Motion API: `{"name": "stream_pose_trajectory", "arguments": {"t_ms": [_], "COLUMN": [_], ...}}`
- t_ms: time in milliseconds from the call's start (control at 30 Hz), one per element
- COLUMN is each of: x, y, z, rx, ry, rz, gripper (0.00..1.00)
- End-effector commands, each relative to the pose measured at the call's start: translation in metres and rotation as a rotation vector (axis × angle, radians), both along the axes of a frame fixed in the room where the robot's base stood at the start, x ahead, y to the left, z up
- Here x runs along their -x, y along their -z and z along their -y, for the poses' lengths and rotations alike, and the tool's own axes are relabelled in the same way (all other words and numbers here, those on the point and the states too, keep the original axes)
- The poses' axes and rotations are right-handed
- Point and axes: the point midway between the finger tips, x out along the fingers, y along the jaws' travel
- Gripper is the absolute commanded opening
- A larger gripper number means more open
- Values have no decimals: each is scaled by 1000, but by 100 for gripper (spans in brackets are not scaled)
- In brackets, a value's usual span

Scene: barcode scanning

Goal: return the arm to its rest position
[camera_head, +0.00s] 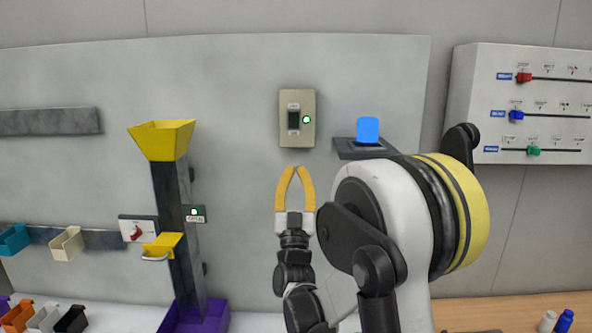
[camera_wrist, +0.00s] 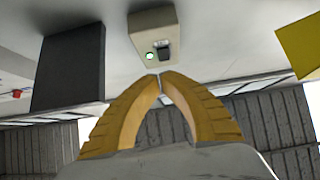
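My gripper (camera_head: 297,169) has yellow curved fingers and points up in front of the grey wall panel, below the beige box. Its fingertips come together, or nearly so, in the wrist view (camera_wrist: 161,74), with nothing seen between them. My arm is raised and bent, and its large white and yellow joint fills the right of the head view.
The beige box (camera_head: 297,135) has a dark slot and a green-white light. A blue block (camera_head: 368,130) sits on a dark shelf (camera_head: 352,151). A yellow funnel (camera_head: 163,142) tops a dark chute at left. A slider panel (camera_head: 470,120) hangs at right.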

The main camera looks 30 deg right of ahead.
Motion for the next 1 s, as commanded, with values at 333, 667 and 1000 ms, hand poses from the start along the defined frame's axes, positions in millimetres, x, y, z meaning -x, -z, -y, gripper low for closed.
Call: {"name": "stream_pose_trajectory", "arguments": {"t_ms": [333,667,1000], "x": [0,-20,86], "y": [0,89,314], "z": [-1,-67,-158], "rx": [0,-85,-287], "ry": [-2,-247,-460], "rz": [-2,-403,-1132], "gripper": [0,0,0]}}
